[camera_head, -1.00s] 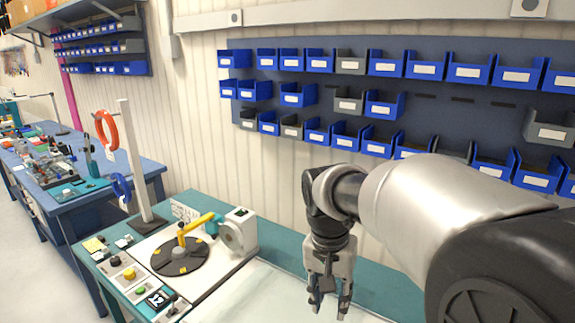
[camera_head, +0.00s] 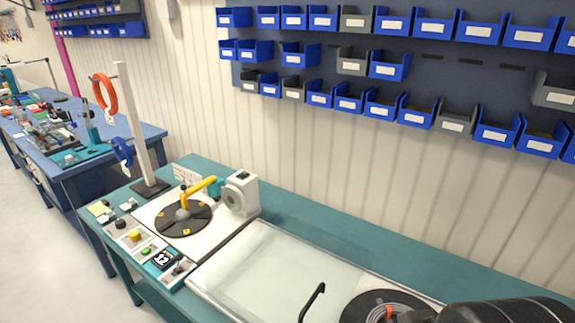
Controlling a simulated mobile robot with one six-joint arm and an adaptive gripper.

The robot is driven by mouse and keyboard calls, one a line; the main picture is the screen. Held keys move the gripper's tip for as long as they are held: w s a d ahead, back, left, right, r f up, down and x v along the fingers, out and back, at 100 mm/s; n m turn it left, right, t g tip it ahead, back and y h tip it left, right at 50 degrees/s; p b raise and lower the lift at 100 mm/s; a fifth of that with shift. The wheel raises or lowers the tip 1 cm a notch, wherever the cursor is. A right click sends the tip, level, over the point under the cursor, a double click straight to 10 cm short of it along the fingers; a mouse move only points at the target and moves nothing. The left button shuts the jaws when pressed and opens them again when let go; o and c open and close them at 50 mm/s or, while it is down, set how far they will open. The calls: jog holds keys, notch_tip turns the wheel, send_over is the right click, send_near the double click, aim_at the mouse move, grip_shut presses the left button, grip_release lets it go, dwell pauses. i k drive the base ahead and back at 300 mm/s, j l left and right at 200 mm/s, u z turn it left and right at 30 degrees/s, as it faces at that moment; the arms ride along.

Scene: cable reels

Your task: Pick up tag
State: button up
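No tag can be made out for certain. A small pale piece (camera_head: 110,119) hangs just under the orange cable coil (camera_head: 105,92) on the white post; it may be a tag, but it is too small to tell. A coil of cable (camera_head: 395,304) with an orange spot lies on a black disc at the bottom edge, partly cut off. My gripper is out of view; only a dark part, likely of my arm, shows at the bottom right.
A round black turntable (camera_head: 172,222) with a yellow arm stands on the teal bench (camera_head: 330,245), beside buttons and a small display (camera_head: 163,259). A black curved handle (camera_head: 312,302) rises at the front. A pale panel (camera_head: 255,272) is mostly clear. Blue bins (camera_head: 428,23) line the wall.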

aim_at(125, 207)
jog(key=z, duration=3.35)
jog(key=u, duration=1.2)
jog(key=k+j+u, duration=0.1)
jog(key=u, duration=0.4)
jog(key=j+u, duration=0.15)
jog(key=u, duration=0.3)
jog(key=k+j+u, duration=0.1)
jog(key=u, duration=0.4)
jog(key=j+u, duration=0.1)
jog(key=u, duration=0.35)
jog(key=j+u, duration=0.2)
jog(key=j, duration=0.2)
jog(key=i+j+u, duration=0.25)
jog(key=j, duration=0.15)
jog(key=j+u, duration=0.2)
jog(key=j, duration=0.2)
jog(key=i+j+u, duration=0.25)
jog(key=j, duration=0.15)
jog(key=j+u, duration=0.2)
jog(key=j, duration=0.15)
jog(key=i, duration=0.05)
